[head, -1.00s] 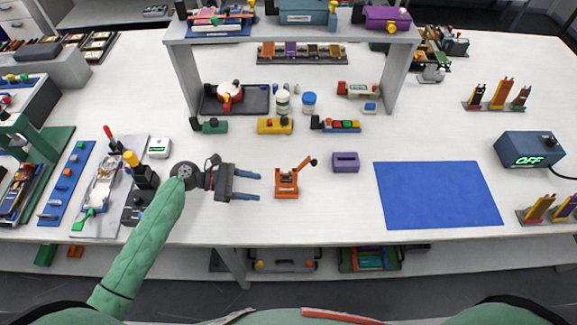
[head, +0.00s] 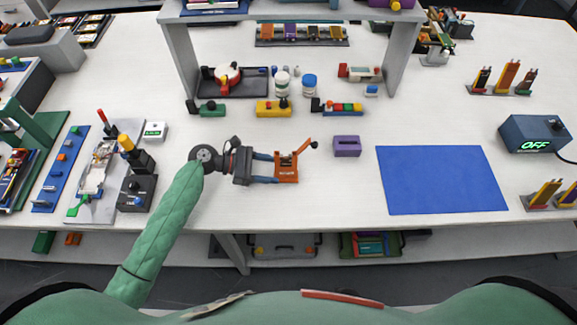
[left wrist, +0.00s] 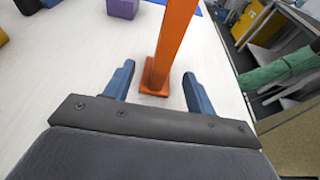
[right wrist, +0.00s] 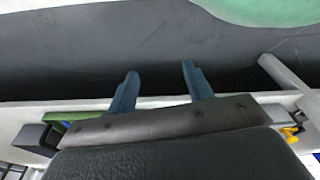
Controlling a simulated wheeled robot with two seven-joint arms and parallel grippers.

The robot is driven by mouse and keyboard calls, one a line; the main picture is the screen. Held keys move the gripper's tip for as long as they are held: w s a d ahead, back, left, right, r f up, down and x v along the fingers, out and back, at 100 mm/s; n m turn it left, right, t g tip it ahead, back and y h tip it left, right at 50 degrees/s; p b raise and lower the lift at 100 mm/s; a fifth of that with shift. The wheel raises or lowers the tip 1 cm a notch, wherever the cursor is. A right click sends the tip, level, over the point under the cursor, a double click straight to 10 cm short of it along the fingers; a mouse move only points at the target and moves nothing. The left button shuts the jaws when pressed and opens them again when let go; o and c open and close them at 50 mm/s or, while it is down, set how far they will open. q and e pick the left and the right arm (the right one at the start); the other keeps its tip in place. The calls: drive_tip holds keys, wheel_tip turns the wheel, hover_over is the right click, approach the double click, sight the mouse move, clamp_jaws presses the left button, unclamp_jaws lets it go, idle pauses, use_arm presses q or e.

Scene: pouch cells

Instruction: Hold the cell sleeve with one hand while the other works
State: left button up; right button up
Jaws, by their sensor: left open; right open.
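An orange stand with a lever arm (head: 286,168) is on the white table. A purple block with a dark slot (head: 346,146) lies to its right; I cannot tell for certain which is the cell sleeve. My left gripper (head: 268,168) is open at the orange stand. In the left wrist view the orange upright (left wrist: 172,45) and its foot stand between the open fingers (left wrist: 158,70), with gaps on both sides. The purple block also shows there (left wrist: 123,8). My right gripper (right wrist: 160,68) is open and empty, away from the table top, and out of the head view.
A blue mat (head: 440,180) lies bare on the right. A yellow block (head: 273,108) and a green one (head: 208,109) lie behind the left gripper. A grey shelf frame (head: 402,60) stands at the back. A dark box reading OFF (head: 535,133) is far right.

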sight(282, 171)
use_arm(q)
drive_tip(key=shift+d, duration=0.3)
drive_tip(key=shift+d+f+p, duration=0.2)
drive_tip(key=shift+d+p, duration=0.35)
drive_tip(key=shift+d, duration=0.05)
drive_tip(key=shift+d+f, duration=0.15)
drive_tip(key=shift+d, duration=0.45)
drive_tip(key=shift+d+f+p, duration=0.1)
drive_tip(key=shift+d+p, duration=0.1)
drive_tip(key=shift+p, duration=0.1)
drive_tip(key=shift+d+f, duration=0.1)
drive_tip(key=shift+d, duration=0.15)
drive_tip(key=c, duration=1)
drive_tip(key=shift+c, duration=0.6)
use_arm(e)
drive_tip(key=s+f, duration=0.1)
drive_tip(key=d+f, duration=0.1)
drive_tip(key=shift+s+d+f, duration=0.25)
drive_tip(key=shift+s+f, duration=0.05)
drive_tip(key=shift+s, duration=0.1)
drive_tip(key=shift+a, duration=0.1)
